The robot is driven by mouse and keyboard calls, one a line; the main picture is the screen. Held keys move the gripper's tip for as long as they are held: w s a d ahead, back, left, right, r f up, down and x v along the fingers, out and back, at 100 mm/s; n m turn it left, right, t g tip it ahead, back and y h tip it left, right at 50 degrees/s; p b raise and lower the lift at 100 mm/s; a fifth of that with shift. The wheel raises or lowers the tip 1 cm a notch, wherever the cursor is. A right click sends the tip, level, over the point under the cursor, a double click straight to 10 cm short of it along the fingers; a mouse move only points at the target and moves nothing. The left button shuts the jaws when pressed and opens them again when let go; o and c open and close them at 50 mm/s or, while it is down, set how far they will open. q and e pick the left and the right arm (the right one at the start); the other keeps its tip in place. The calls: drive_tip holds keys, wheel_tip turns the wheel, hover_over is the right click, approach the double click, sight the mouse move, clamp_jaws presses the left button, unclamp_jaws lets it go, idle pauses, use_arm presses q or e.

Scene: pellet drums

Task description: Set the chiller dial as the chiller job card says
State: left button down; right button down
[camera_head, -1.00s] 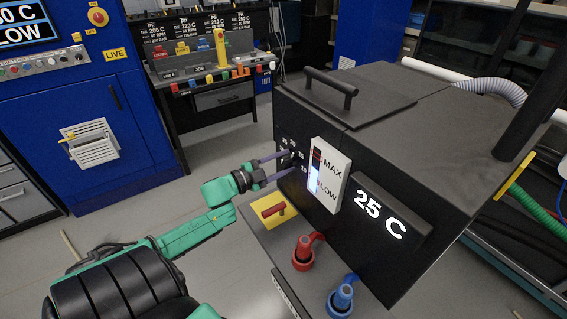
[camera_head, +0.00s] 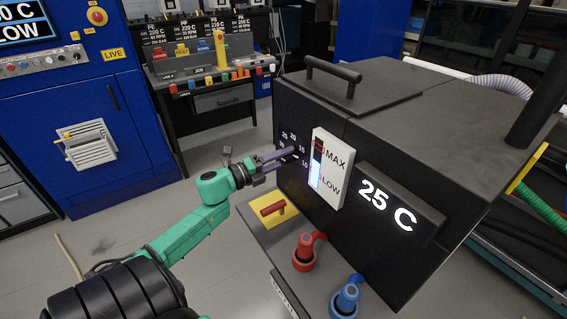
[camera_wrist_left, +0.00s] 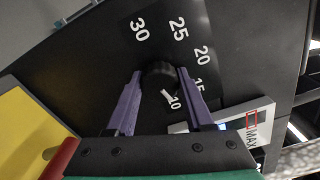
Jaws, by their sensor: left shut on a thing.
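The chiller (camera_head: 330,210) is a large dark box at the right, and its display (camera_head: 388,206) reads 25 C. Its dial (camera_wrist_left: 160,70) is a black knob on the front face, with numbers 30, 25, 20, 15 and 10 around it. A white mark shows on the knob's lower side, near the 10; its exact setting is unclear. My left gripper (camera_head: 294,152) is shut on the dial, one purple finger on each side in the left wrist view (camera_wrist_left: 160,74). I cannot make out which card is the chiller job card. My right gripper is out of view.
A white MAX/LOW gauge (camera_head: 331,168) stands right beside the dial. Below are a yellow plate with a red handle (camera_head: 272,209), a red valve (camera_head: 304,252) and a blue valve (camera_head: 345,298). A back bench (camera_head: 222,97) carries colored blocks and temperature boards.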

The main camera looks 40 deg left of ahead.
use_arm(q)
drive_tip(key=shift+d+f+m+b, duration=0.15)
drive_tip(key=shift+m+b, duration=0.35)
drive_tip(key=shift+m, duration=0.25)
drive_tip(key=shift+a+f+m+b, duration=0.15)
drive_tip(key=shift+m+b, duration=0.35)
drive_tip(key=shift+m, duration=0.25)
drive_tip(key=shift+d, duration=0.1)
drive_tip(key=shift+c, duration=2)
unclamp_jaws()
drive_tip(key=shift+o, duration=0.5)
drive_tip(key=shift+r, duration=0.2)
drive_tip(key=b+v, duration=0.2)
drive_tip(key=v, duration=1.2)
drive_tip(key=shift+s, duration=0.35)
